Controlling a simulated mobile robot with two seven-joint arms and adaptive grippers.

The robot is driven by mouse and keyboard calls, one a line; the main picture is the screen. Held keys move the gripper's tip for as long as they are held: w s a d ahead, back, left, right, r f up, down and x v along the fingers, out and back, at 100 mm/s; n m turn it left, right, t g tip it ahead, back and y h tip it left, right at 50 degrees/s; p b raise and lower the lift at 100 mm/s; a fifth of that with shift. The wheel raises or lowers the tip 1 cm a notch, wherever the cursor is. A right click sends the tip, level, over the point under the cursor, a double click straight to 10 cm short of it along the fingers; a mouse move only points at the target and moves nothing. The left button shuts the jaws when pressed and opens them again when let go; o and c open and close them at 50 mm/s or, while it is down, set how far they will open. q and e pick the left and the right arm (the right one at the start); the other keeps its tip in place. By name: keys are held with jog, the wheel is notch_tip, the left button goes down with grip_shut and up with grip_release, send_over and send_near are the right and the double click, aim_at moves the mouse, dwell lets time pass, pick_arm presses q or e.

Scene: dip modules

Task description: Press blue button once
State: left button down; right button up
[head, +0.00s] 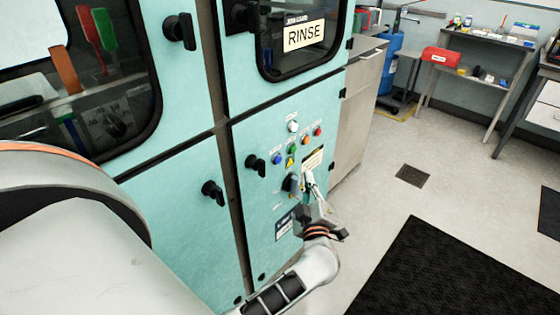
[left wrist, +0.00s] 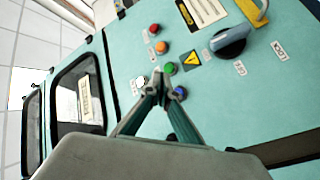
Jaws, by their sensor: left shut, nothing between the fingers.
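The blue button (head: 277,159) is on the teal cabinet's control panel, at the left of a group of coloured buttons. It also shows in the left wrist view (left wrist: 180,93), just right of my fingertips and partly beside the right finger. My left gripper (head: 309,178) is shut and empty, in front of the panel. In the head view its tips appear lower right of the blue button. In the left wrist view the shut tips (left wrist: 160,77) appear between the white, green and blue buttons. I cannot tell whether they touch the panel. My right gripper is not in view.
Close by are a green button (head: 293,149), a white button (head: 293,127), an orange button (head: 305,140), a red button (head: 317,130) and a large rotary knob (head: 291,185). Black door handles (head: 213,192) stick out from the cabinet (head: 170,200). The floor at right is open.

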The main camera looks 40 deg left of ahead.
aim_at(278, 159)
pick_arm(q)
jog(key=a, duration=0.7)
jog(key=shift+w+a+p, duration=0.2)
jog(key=shift+w+p, duration=0.1)
jog(key=shift+p, duration=0.05)
dwell(0.5)
dwell(0.6)
jog(key=shift+a+p, duration=0.45)
jog(key=shift+p, duration=0.05)
jog(key=shift+a, duration=0.1)
dwell(0.4)
